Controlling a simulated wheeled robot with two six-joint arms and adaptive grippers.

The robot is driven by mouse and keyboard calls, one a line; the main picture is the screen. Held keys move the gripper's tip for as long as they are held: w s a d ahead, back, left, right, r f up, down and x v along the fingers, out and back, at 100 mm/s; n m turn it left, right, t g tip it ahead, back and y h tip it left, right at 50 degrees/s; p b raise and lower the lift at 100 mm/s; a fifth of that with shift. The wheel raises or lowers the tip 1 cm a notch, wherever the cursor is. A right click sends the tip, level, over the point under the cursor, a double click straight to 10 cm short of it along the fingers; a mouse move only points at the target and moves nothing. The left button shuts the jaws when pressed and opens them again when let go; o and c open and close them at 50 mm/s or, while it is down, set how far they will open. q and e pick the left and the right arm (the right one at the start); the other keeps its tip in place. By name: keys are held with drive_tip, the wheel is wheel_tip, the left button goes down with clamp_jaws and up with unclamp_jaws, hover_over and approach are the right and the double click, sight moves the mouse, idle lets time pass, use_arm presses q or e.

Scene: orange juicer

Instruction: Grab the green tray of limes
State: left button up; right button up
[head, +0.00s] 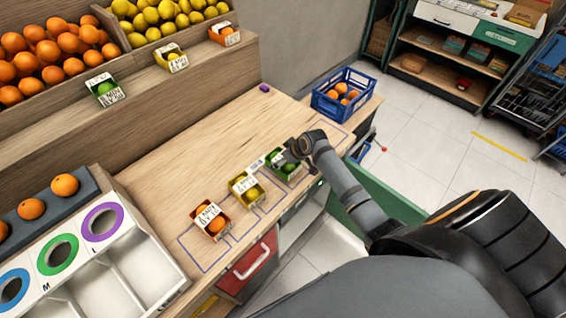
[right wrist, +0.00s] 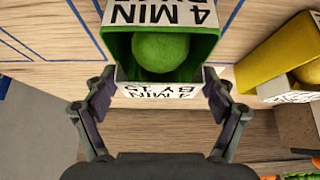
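The green tray of limes (head: 283,165) stands near the front edge of the wooden counter in the head view, partly hidden by my right gripper (head: 290,153). In the right wrist view, the green tray (right wrist: 210,48) shows a lime (right wrist: 160,53) inside and white "4 MIN" labels. The fingers of my right gripper (right wrist: 160,85) are on either side of the tray's near end, very close to its side walls. Whether they press on it cannot be told. My left gripper is not in view.
A yellow tray (head: 241,185) and an orange tray (head: 205,213) stand in a row left of the green one. A blue crate of oranges (head: 318,100) is at the back right. Another small green tray (head: 105,98) sits on the raised shelf. The counter's middle is clear.

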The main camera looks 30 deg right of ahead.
drive_tip(key=c, duration=0.8)
drive_tip(key=shift+r, duration=0.1)
drive_tip(key=shift+w+r+b, duration=0.1)
drive_tip(key=shift+r+b, duration=0.15)
drive_tip(key=shift+b, duration=0.05)
drive_tip(key=r, duration=0.1)
drive_tip(key=r+b, duration=0.1)
drive_tip(key=r, duration=0.1)
drive_tip(key=shift+s+d, duration=0.25)
drive_tip(key=shift+d, duration=0.1)
drive_tip(key=s+d+r, duration=0.1)
drive_tip(key=r, duration=0.2)
drive_tip(key=s+d+r+b, duration=0.1)
drive_tip(key=shift+s+d+r, duration=0.15)
drive_tip(key=shift+s+d, duration=0.15)
drive_tip(key=shift+d, duration=0.05)
drive_tip(key=s+d+r+p, duration=0.1)
drive_tip(key=s+d, duration=0.1)
drive_tip(key=s+d+r+p, duration=0.3)
drive_tip(key=s+d+r, duration=0.1)
drive_tip(key=s, duration=0.1)
drive_tip(key=shift+d+p, duration=0.25)
drive_tip(key=shift+p, duration=0.05)
